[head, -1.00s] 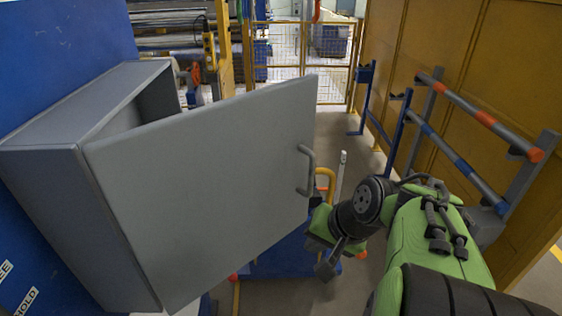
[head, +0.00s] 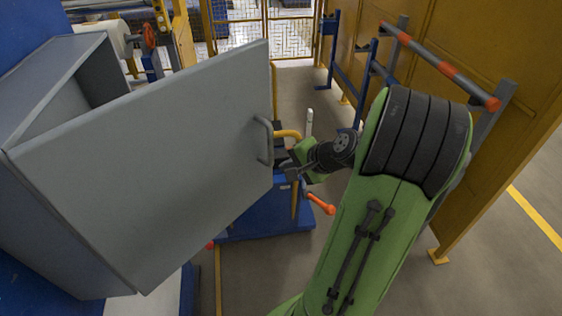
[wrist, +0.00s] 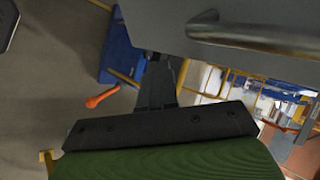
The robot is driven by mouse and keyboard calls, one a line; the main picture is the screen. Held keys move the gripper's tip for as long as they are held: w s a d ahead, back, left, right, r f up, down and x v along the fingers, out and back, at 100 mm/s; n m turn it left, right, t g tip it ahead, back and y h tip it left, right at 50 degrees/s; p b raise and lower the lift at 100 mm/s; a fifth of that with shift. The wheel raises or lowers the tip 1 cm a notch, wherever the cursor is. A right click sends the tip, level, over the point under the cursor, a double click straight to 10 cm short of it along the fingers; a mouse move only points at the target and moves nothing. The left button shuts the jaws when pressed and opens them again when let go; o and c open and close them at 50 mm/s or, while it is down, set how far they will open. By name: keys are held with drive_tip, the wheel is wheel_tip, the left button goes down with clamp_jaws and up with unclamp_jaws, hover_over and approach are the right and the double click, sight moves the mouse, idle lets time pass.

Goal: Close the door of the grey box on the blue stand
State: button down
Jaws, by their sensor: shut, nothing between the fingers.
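The grey box (head: 45,72) stands at the left in the head view, against a blue surface. Its door (head: 150,165) is hinged on the left and stands partly open, with a dark gap between it and the box. The grey bar handle (head: 264,140) is on the door's right edge; it also shows large at the top of the wrist view (wrist: 260,38). My gripper (head: 283,165) is shut and empty, close beside the handle at the door's free edge. I cannot tell whether it touches the door. In the wrist view its fingers (wrist: 157,78) point toward the door panel.
A blue wheeled base (head: 262,218) with an orange-handled lever (head: 321,204) is below my gripper. A rack with an orange and grey bar (head: 440,65) stands by the yellow wall at the right. Grey floor is clear between them.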

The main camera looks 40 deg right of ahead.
drive_tip(key=shift+w+a+r, duration=0.15)
drive_tip(key=shift+w, duration=1.15)
